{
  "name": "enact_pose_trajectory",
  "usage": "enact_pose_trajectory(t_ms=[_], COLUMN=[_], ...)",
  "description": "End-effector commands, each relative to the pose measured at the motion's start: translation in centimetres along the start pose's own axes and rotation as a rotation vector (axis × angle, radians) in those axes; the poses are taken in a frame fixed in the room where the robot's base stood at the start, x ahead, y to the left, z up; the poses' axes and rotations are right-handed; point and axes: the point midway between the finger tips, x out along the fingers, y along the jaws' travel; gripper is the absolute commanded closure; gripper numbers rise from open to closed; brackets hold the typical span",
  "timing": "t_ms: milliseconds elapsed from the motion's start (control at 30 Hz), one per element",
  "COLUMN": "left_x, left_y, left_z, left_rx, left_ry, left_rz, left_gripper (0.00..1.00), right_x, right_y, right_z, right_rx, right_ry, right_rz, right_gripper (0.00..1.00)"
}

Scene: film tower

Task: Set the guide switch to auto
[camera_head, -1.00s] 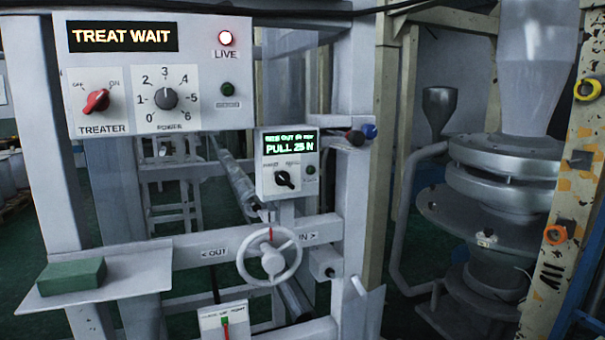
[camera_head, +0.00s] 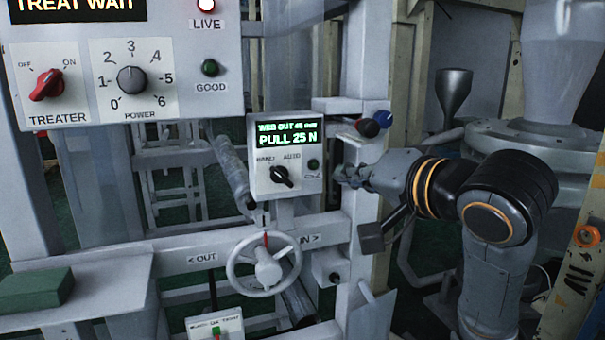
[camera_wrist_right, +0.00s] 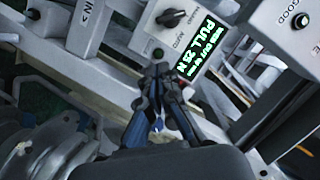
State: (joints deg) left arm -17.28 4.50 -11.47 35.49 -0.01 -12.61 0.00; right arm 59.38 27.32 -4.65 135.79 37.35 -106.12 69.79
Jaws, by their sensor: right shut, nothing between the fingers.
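The guide switch is a black rotary knob (camera_head: 281,177) on a small white box (camera_head: 262,190), under a green display reading PULL 25 N. HAND is printed at its upper left and AUTO at its upper right. The knob's long axis slants from upper left to lower right, its upper end towards HAND. My right gripper (camera_head: 345,178) is shut and empty, to the right of the box and apart from the knob. In the right wrist view the closed fingertips (camera_wrist_right: 157,62) point towards the knob (camera_wrist_right: 171,18), with a gap between. My left gripper is not in view.
A handwheel (camera_head: 265,265) stands below the box. Red and blue knobs (camera_head: 376,124) stick out above my right gripper. The treater panel (camera_head: 130,75) is at the upper left. A shelf with a green block (camera_head: 36,290) is at lower left.

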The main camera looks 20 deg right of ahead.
Motion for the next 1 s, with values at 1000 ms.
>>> enact_pose_trajectory(t_ms=[1000], left_x=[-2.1], left_y=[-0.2], left_z=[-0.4], left_rx=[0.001], left_ry=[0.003], left_rz=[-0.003], left_gripper=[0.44], right_x=[5.4], right_y=[-1.7], right_z=[-1.6], right_rx=[0.022], right_ry=[0.025], right_rz=[-0.022], right_gripper=[1.00])
